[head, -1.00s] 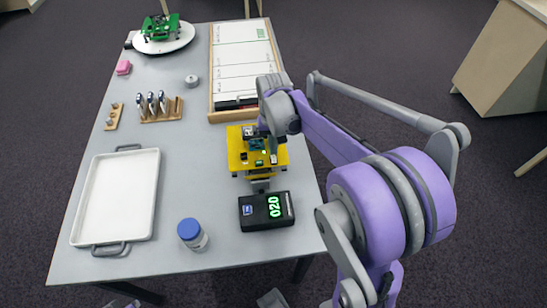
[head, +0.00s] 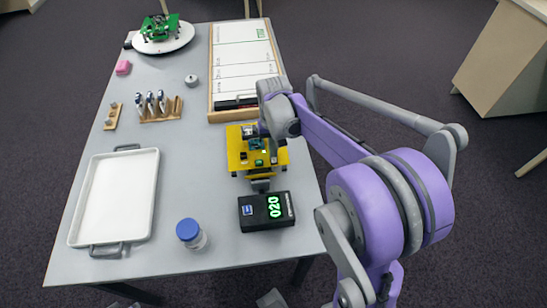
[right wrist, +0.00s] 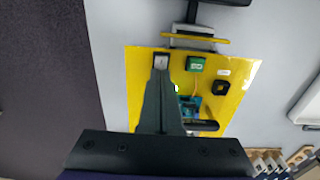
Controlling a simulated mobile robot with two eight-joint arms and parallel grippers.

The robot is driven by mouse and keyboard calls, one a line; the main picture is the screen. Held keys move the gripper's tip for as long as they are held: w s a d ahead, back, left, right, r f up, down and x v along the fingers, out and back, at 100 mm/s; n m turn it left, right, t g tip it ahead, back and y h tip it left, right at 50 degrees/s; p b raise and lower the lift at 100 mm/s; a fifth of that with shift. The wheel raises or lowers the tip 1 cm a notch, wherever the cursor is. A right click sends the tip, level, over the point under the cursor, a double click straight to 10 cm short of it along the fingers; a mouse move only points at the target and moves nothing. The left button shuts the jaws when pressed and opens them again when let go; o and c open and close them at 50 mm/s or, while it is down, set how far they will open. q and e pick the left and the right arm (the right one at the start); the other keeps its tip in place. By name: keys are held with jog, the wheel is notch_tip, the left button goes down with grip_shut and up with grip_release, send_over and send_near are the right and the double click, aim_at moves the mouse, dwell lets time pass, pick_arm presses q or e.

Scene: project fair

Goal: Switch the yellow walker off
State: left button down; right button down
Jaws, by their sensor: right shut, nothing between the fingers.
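The yellow walker (head: 236,145) stands on the grey table, left of my right arm; its yellow plate (right wrist: 240,72) fills the middle of the right wrist view. On the plate are a green module (right wrist: 195,63), a black knob-like part (right wrist: 220,88), a teal board (right wrist: 190,105) and a small pale switch (right wrist: 160,61) near one corner. My right gripper (head: 272,148) is shut and empty. Its tips (right wrist: 160,72) are at the switch, covering part of it; I cannot tell whether they touch or which way the switch is set. My left gripper is not in view.
A black box with a green "020" display (head: 266,211) stands just in front of the walker. A blue-capped jar (head: 191,234) and a white tray (head: 116,197) lie left. A whiteboard (head: 240,60) is behind, with a green walker (head: 160,27) on a turntable farther back.

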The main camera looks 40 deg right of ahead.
notch_tip(320, 180, up, 7)
jog(key=p, duration=0.4)
dwell(0.5)
dwell(0.4)
jog(key=s+a+f+n+t, duration=0.1)
jog(key=s+a+n+t, duration=0.4)
jog(key=s+a, duration=0.9)
jog(key=shift+s+a+f+n+p, duration=0.3)
jog(key=shift+s+a+n, duration=0.1)
jog(key=shift+a, duration=0.2)
jog(key=shift+w, duration=0.1)
